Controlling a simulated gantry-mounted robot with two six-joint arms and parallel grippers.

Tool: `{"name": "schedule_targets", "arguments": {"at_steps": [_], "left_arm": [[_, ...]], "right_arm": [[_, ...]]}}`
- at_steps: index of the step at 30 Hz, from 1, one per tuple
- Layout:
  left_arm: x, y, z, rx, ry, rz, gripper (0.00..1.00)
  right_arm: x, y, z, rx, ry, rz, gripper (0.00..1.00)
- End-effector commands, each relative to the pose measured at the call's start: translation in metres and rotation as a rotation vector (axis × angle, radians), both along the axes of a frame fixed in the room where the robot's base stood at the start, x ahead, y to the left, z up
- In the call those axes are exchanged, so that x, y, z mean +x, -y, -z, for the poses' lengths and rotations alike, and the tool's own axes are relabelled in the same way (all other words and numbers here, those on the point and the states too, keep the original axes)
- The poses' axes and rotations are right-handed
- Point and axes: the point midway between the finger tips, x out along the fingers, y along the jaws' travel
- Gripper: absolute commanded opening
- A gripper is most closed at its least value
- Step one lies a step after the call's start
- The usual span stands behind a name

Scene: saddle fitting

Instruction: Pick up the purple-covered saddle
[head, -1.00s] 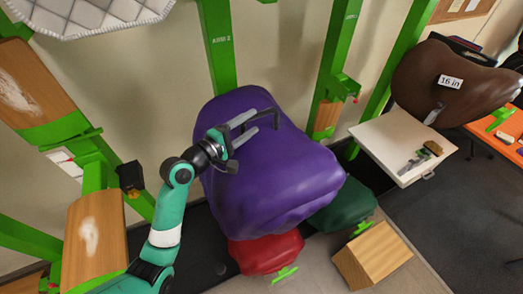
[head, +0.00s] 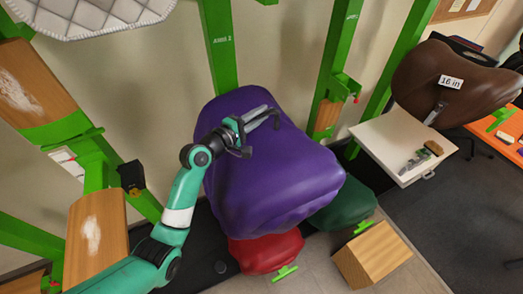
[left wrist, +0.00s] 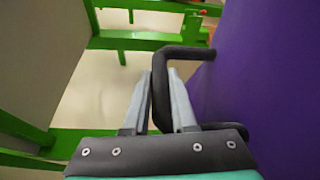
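The purple-covered saddle (head: 280,170) is a large rounded purple form in the middle of the head view, against the wall by a green post. It fills the right side of the left wrist view (left wrist: 260,70). A bent black handle (left wrist: 185,54) stands out from its side. My left gripper (head: 265,116) is over the upper part of the saddle. In the left wrist view its two fingers (left wrist: 160,85) are close together on either side of the handle's bar, and look shut on it. My right gripper is not in view.
A red form (head: 265,252) and a green form (head: 345,208) sit below the saddle. A wooden block (head: 373,254) stands on the floor. A white shelf (head: 385,135) and a brown saddle (head: 430,80) are at right. Green posts (head: 218,50) stand behind.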

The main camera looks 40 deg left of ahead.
Motion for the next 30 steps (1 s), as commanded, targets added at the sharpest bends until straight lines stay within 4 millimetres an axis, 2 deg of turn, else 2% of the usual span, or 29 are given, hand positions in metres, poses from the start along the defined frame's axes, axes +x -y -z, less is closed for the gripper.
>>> {"name": "schedule_targets", "arguments": {"at_steps": [1, 2, 30], "left_arm": [[-0.0001, 0.0, 0.0001, 0.0, 0.0, 0.0, 0.06], [-0.0001, 0.0, 0.0001, 0.0, 0.0, 0.0, 0.0], [-0.0002, 0.0001, -0.0001, 0.0, 0.0, 0.0, 0.0]], "right_arm": [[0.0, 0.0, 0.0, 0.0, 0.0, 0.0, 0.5], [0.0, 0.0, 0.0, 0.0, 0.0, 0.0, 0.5], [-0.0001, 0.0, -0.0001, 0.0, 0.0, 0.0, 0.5]]}}
